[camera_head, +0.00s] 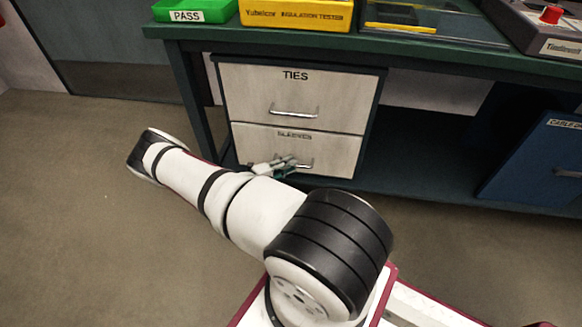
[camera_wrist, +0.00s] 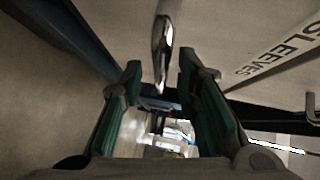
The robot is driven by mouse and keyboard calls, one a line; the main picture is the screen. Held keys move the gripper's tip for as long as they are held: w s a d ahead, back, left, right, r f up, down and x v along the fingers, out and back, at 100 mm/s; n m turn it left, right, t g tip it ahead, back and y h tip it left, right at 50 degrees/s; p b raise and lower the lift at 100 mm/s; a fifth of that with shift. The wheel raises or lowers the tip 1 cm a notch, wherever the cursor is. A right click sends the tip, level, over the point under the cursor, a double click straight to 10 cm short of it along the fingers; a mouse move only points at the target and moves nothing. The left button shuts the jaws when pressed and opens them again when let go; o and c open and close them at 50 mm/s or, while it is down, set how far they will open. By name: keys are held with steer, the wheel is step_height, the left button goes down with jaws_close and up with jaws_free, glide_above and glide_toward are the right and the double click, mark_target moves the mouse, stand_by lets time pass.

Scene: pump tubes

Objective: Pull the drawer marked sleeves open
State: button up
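The drawer marked sleeves (camera_head: 340,153) is the lower of two white drawers in the cabinet under the bench, and its front looks flush and shut. Its label also shows sideways in the wrist view (camera_wrist: 283,50). Its metal bar handle (camera_head: 306,166) is partly hidden by my gripper in the head view. My gripper (camera_head: 276,165) is at the handle, in front of the drawer. In the wrist view my gripper (camera_wrist: 160,66) is open, with one green-lined finger on each side of the handle (camera_wrist: 162,58). I see gaps between fingers and bar; how deep the bar sits is unclear.
The drawer marked ties (camera_head: 250,92) is above, also shut, with its own handle (camera_head: 294,113). A dark bench leg (camera_head: 197,105) stands just left of the cabinet. The floor (camera_head: 80,210) at the left is clear.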

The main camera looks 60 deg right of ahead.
steer(key=shift+s+d+f, duration=0.1)
steer(key=shift+s+d, duration=0.1)
steer(key=shift+d, duration=0.35)
jaws_close()
